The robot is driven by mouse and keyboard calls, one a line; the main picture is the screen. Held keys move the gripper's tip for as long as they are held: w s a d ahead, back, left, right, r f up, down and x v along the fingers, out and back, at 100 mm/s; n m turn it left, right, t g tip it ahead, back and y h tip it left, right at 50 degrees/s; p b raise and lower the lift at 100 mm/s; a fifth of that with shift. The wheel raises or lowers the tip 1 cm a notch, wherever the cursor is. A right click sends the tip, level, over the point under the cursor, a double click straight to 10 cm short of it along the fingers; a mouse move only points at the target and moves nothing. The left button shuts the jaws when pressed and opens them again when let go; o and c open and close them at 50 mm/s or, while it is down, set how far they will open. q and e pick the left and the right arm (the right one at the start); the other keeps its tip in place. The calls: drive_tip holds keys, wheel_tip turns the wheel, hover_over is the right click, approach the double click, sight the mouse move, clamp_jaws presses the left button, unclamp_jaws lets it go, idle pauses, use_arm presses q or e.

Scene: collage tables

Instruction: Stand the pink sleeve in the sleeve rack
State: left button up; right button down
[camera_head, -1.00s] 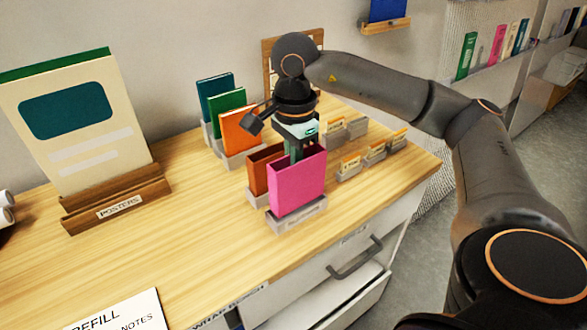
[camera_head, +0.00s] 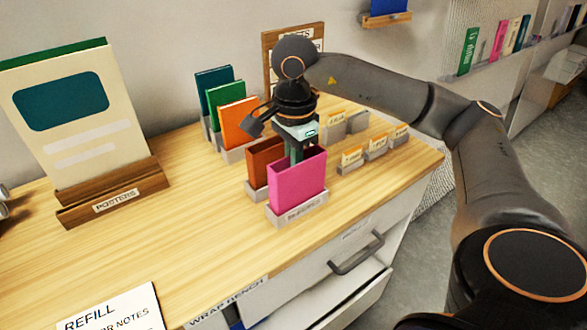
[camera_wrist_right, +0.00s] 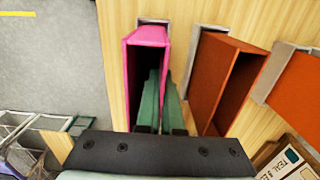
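The pink sleeve (camera_head: 297,182) is an open-topped box standing upright, its lower end inside the small grey labelled rack (camera_head: 299,214) near the table's front edge. Whether it touches the rack's bottom is hidden. My right gripper (camera_head: 294,152) comes down from above. In the right wrist view, its green fingers (camera_wrist_right: 160,100) straddle the sleeve's right wall, one inside the pink sleeve (camera_wrist_right: 146,36) and one outside, close together and pinching that wall. My left gripper is not in view.
A brown open sleeve (camera_head: 263,163) stands in its own holder close behind. Coloured books (camera_head: 239,123) stand in holders behind that. Small labelled card holders (camera_head: 375,150) are to the right, a poster stand (camera_head: 115,197) to the left.

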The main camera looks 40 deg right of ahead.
drive_tip(key=shift+f+b, duration=0.3)
drive_tip(key=shift+f, duration=0.25)
drive_tip(key=c, duration=1)
unclamp_jaws()
